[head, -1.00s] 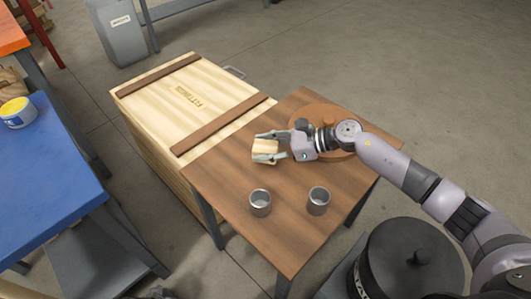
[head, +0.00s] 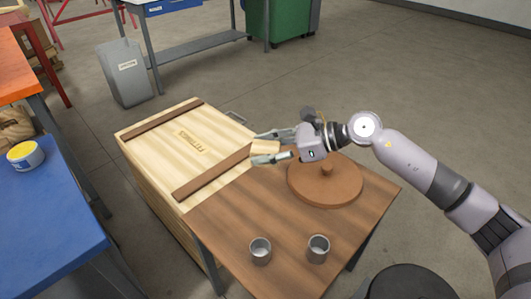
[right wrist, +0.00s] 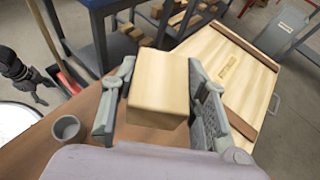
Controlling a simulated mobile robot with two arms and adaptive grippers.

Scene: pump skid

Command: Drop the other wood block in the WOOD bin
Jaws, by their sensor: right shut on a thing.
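My right gripper (head: 272,149) is shut on a pale wood block (head: 265,147), held above the table near the crate's edge. In the right wrist view the block (right wrist: 159,84) sits between the two fingers, clear of the table. A grey bin (head: 124,80) with a small white label stands on the floor at the back left, beyond the crate. It also shows at the upper right of the right wrist view (right wrist: 283,32). I cannot read its label clearly. My left gripper is not in view.
A lidded wooden crate (head: 185,125) adjoins the brown table (head: 230,217). Two grey cups (head: 260,251) and a round brown disc (head: 325,190) with a knob are on the table. A blue bench (head: 45,225) is at left, a green container (head: 283,18) at the back.

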